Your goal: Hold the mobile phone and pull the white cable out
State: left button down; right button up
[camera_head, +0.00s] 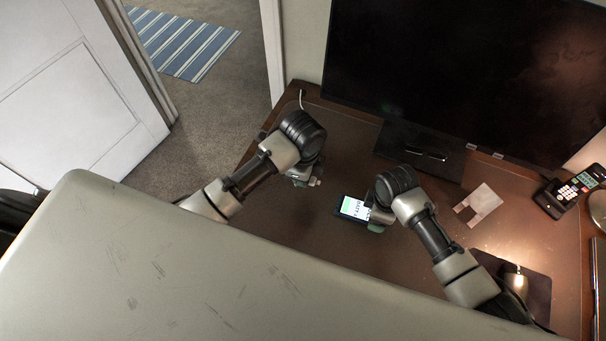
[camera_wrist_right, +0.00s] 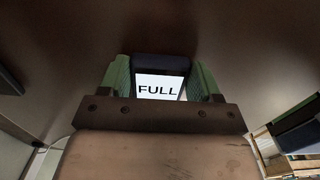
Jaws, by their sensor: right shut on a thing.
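The mobile phone (camera_head: 352,208) is near the middle of the desk in the head view, its screen lit green and white. My right gripper (camera_head: 376,224) is shut on it. In the right wrist view the phone (camera_wrist_right: 157,88) shows the word "FULL" between the green finger pads of my right gripper (camera_wrist_right: 160,78). My left gripper (camera_head: 311,182) is low over the desk, left of the phone and apart from it. Its fingers are too small and covered to read. A short piece of white cable (camera_head: 301,99) shows at the back left edge. The rest of it is hidden, and no plug is visible.
A large monitor (camera_head: 470,70) stands on its base (camera_head: 420,150) behind the phone. Bare desk lies between my grippers.

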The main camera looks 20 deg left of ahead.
dwell(0.4)
jog(key=o, duration=1.1)
notch_tip(320, 180, up, 12)
jog(key=shift+r, duration=0.1)
